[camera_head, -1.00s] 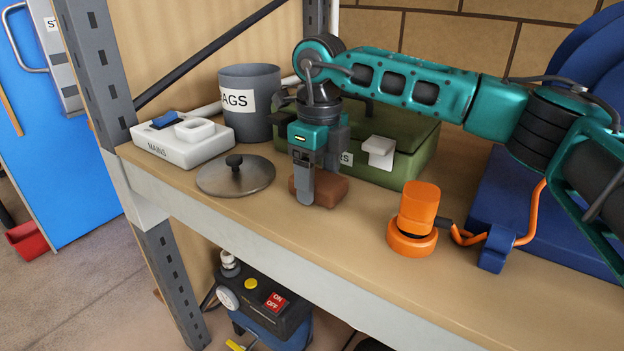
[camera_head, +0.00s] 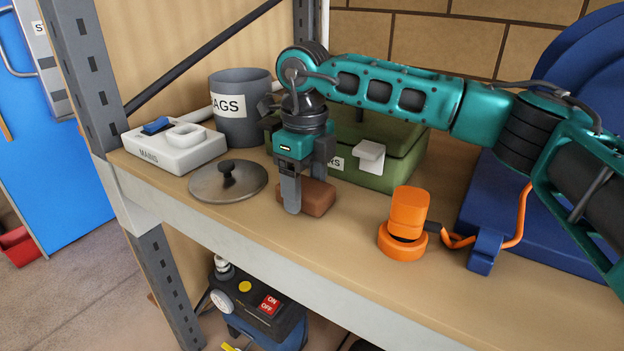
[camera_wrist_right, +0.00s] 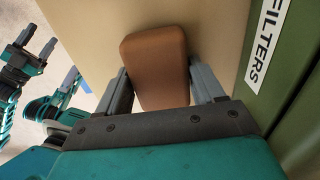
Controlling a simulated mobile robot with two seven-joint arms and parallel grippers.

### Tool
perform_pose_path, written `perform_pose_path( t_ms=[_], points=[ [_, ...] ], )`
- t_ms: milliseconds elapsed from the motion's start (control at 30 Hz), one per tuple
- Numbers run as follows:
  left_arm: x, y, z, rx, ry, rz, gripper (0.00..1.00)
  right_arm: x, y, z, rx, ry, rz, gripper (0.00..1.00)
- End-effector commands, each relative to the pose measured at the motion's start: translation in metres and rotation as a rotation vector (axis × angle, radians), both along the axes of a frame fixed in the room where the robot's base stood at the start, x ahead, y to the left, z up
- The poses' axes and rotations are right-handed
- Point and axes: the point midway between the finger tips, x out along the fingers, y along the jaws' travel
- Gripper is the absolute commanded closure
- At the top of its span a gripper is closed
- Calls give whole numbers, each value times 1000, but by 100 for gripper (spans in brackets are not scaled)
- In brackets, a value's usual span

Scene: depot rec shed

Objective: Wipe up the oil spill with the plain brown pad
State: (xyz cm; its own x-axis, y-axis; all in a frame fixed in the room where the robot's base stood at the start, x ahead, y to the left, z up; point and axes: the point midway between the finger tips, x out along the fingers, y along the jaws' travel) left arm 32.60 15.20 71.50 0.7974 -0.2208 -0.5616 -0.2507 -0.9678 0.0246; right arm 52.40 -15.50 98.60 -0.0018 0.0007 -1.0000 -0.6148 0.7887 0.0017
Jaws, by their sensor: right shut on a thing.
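The plain brown pad (camera_head: 318,198) is a rounded brown block at the shelf's middle, in front of the green box. My right gripper (camera_head: 293,196) points down and is shut on the pad. In the right wrist view the pad (camera_wrist_right: 156,68) sits between the two fingers of this gripper (camera_wrist_right: 163,92). I cannot tell whether the pad touches the shelf top. No oil spill shows; it may be hidden under the pad or gripper. My left gripper (camera_wrist_right: 36,44) shows small at the left of the right wrist view, its prongs apart, with nothing visible between them.
A pot lid (camera_head: 215,184), white MAINS box (camera_head: 178,155) and grey RAGS tub (camera_head: 243,128) stand left. The green FILTERS box (camera_head: 404,166) is close behind the pad. An orange lamp-like item (camera_head: 408,212) and blue case (camera_head: 500,205) are right. The shelf's front strip is clear.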

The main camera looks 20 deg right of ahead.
Motion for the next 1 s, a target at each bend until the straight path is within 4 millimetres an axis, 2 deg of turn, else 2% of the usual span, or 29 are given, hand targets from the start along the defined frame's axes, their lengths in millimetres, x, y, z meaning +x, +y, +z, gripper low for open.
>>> perform_pose_path(
  t_ms=[167,533,1000],
  points=[
    [3,0,1,2,-7,-1,42,-4,5,0,1,1,1,57],
    [5,0,0,2,-13,-1,42,-22,29,-3,1,0,2,57],
    [1,-1,0,-4,0,4,42,-25,32,0,1,2,2,57]
  ],
)
